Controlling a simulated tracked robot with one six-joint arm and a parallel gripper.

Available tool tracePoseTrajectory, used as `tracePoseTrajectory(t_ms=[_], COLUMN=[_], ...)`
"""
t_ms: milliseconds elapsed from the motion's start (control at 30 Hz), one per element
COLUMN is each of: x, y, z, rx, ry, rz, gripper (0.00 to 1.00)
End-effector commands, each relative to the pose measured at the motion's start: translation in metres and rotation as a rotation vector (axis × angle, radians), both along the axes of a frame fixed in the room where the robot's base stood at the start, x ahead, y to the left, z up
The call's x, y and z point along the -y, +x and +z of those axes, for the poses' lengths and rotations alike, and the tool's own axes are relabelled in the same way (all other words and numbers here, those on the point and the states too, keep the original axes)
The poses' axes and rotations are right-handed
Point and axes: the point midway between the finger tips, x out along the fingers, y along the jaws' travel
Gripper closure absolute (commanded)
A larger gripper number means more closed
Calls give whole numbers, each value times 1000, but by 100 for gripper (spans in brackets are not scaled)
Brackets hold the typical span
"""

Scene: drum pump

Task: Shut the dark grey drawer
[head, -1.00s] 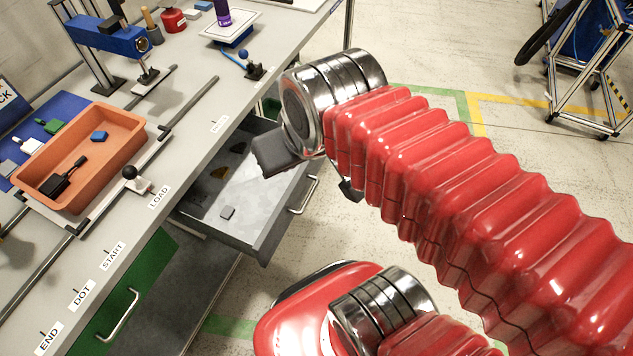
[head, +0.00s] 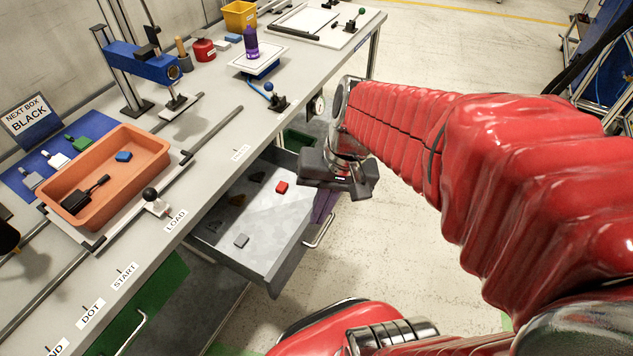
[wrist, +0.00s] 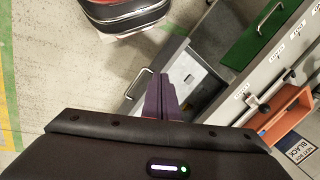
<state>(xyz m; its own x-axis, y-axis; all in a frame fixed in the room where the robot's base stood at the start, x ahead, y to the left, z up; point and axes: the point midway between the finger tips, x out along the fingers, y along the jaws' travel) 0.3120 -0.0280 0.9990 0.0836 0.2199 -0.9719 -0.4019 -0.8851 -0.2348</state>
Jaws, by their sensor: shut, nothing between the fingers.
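The dark grey drawer (head: 283,264) stands pulled out from under the workbench, its bar handle (head: 320,232) on its outer front. It also shows in the wrist view (wrist: 208,92), with the handle (wrist: 133,88) left of my fingers. A red block (head: 282,187), a grey block (head: 241,241) and small brownish shapes lie inside. My gripper (head: 326,204) points down by the far outer corner of the drawer. Its dark purple fingers (wrist: 159,94) are together and empty, overlapping the drawer front in view. I cannot tell whether they touch it.
The workbench (head: 225,135) runs above the drawer, with an orange tray (head: 150,165) and rails on top. A green drawer front (head: 150,305) sits nearer, below the bench.

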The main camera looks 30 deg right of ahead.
Motion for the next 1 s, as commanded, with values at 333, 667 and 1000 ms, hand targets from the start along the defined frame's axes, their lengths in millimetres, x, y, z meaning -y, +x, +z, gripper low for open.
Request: tracePoseTrajectory(t_ms=[333,667,1000], x=[19,39,66], y=[6,13,20], z=[-43,-80,-117], rx=[-194,-331,-427], ry=[233,479,754], rz=[-225,-446,-679], gripper=[100,100,100])
